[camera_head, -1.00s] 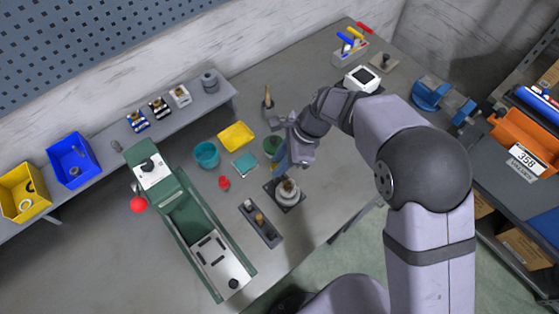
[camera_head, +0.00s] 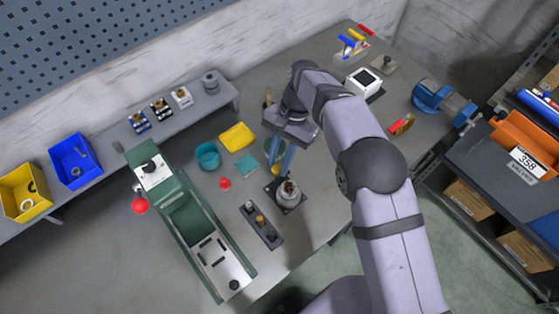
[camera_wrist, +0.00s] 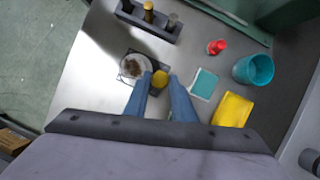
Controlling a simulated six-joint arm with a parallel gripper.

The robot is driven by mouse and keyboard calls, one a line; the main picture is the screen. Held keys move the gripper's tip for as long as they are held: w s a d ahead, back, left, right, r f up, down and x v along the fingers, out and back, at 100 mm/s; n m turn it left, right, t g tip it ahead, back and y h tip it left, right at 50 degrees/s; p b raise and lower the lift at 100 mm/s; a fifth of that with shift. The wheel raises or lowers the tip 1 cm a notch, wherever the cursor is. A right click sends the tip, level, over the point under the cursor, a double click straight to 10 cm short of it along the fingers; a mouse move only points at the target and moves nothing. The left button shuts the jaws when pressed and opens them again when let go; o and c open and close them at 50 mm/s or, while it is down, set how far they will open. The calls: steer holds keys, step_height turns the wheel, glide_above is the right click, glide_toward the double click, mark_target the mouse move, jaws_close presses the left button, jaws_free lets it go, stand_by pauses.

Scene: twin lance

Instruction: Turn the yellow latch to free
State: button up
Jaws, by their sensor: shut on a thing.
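The yellow latch (camera_wrist: 160,78) shows in the wrist view as a small rounded yellow piece at the edge of a dark square base (camera_wrist: 128,79). A pale round fitting (camera_wrist: 133,66) stands on that base, left of the latch. The latch's lower part is hidden by the fingers.
A dark block with pegs (camera_head: 261,224) stands close by. A red button-like piece (camera_head: 225,183), teal cup (camera_head: 207,156), teal tile (camera_head: 246,165) and yellow tray (camera_head: 236,137) lie to the left. A green machine (camera_head: 190,225) stands further left. The bench right of the base is clear.

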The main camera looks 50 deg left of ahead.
mark_target(277, 166)
steer(key=n+h, duration=0.1)
steer(key=n, duration=0.1)
steer(key=n+t+h, duration=0.1)
steer(key=n, duration=0.2)
steer(key=shift+s+a+n, duration=0.1)
steer(key=shift+a+n, duration=0.1)
steer(key=shift+n, duration=0.1)
stand_by(0.5)
steer(key=o, duration=1)
steer(key=shift+r, duration=0.15)
steer(key=shift+r+b, duration=0.5)
steer(key=shift+r, duration=0.1)
steer(key=shift+r+p, duration=1.5)
steer(key=shift+r, duration=2.8)
